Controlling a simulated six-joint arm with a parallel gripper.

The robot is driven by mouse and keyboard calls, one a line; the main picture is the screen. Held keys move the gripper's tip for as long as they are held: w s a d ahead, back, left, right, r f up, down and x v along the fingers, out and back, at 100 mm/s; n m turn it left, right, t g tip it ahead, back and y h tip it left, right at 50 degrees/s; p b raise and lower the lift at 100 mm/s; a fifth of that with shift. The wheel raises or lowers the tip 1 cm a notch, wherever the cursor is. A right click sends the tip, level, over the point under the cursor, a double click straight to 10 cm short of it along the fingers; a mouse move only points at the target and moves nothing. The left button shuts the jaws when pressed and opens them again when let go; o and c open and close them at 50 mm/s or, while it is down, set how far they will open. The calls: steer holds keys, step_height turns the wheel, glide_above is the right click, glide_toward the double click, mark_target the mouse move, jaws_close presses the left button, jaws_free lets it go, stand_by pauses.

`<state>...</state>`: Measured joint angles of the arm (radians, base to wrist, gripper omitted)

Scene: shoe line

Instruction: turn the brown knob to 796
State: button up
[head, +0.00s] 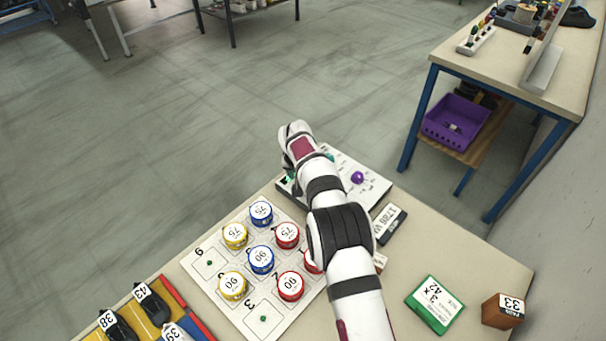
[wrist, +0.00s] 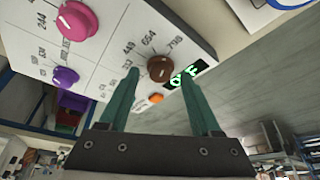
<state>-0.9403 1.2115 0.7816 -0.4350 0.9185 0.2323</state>
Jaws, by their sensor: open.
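The brown knob (wrist: 160,68) is on a white control panel (wrist: 115,35), with printed numbers around it. One number at its upper right looks like 796, and 664 and 449 lie further left. The knob's pointer is too small to read for certain. My gripper (wrist: 160,77) is open, its two green fingers on either side of the knob in the picture; I cannot tell whether they touch it. In the head view my arm hides the brown knob, and only a bit of my gripper's green (head: 288,180) shows at the panel (head: 372,190).
A pink knob (wrist: 77,20), a purple knob (wrist: 66,77), an orange button (wrist: 156,98) and a green-lit display (wrist: 187,74) share the panel. Blue, yellow and red tins stand on a numbered board (head: 200,262). A green box (head: 434,304) and brown block (head: 504,309) lie right.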

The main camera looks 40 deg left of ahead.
jaws_close()
steer(key=shift+a+m+t+h, duration=0.15)
steer(key=shift+m+t+h, duration=0.3)
steer(key=shift+m, duration=0.95)
jaws_free()
steer(key=v, duration=1.6)
steer(key=shift+w, duration=0.15)
